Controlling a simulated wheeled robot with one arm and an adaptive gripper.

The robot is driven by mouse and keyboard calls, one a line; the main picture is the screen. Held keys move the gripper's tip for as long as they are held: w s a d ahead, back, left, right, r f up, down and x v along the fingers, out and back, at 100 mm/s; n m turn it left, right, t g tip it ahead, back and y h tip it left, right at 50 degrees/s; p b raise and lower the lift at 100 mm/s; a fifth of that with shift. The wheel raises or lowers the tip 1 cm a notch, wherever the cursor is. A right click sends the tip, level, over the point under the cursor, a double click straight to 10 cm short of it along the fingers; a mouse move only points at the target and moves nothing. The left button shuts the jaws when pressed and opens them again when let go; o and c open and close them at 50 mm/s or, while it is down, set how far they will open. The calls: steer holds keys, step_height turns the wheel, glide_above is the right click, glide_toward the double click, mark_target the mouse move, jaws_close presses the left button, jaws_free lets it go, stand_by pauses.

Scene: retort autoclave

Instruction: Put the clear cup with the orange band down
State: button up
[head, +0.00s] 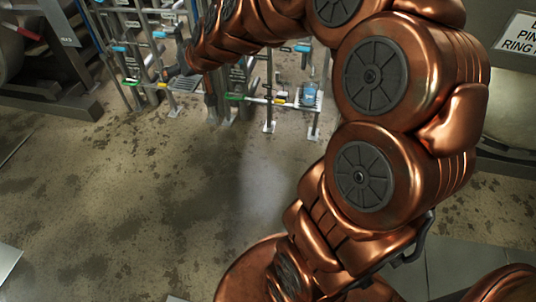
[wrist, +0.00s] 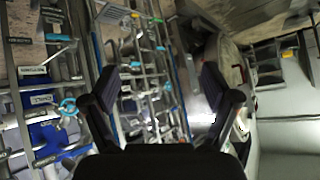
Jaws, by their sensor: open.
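My gripper (wrist: 160,88) is open in the wrist view, its two dark fingers spread wide with nothing held between them. Behind the fingers is a rack of metal pipes. In the head view my copper arm reaches to the upper left, over the pipe rack, and its end is small and hard to make out. I cannot make out a clear cup with an orange band in either view. A small blue cup-like thing (head: 309,95) stands on a light ledge at the right of the rack; I see no orange band on it.
The pipe rack (head: 268,99) has blue, green and yellow fittings and stands on thin legs. A large tank (head: 512,100) with a sign is at the right. A blue valve wheel (wrist: 68,106) is at the left of the wrist view. The stained floor (head: 130,200) is mostly clear.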

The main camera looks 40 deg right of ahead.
steer(key=s+a+f+n+g, duration=0.1)
steer(key=s+a+f+g, duration=0.3)
steer(key=s, duration=0.6)
steer(key=s+a+f+n+g, duration=0.1)
steer(key=s+a+f+g, duration=0.25)
steer(key=s, duration=0.75)
steer(key=s+d+g+h, duration=0.1)
steer(key=s+g, duration=0.5)
steer(key=s, duration=1.3)
steer(key=shift+d+f+m+h, duration=0.3)
steer(key=shift+d+f, duration=0.05)
steer(key=shift+d, duration=0.4)
step_height(320, 180, up, 33)
steer(key=w+t+p, duration=0.1)
steer(key=t+p, duration=0.1)
steer(key=p, duration=2.9)
steer(key=shift+w+r, duration=0.15)
steer(key=shift+w, duration=0.2)
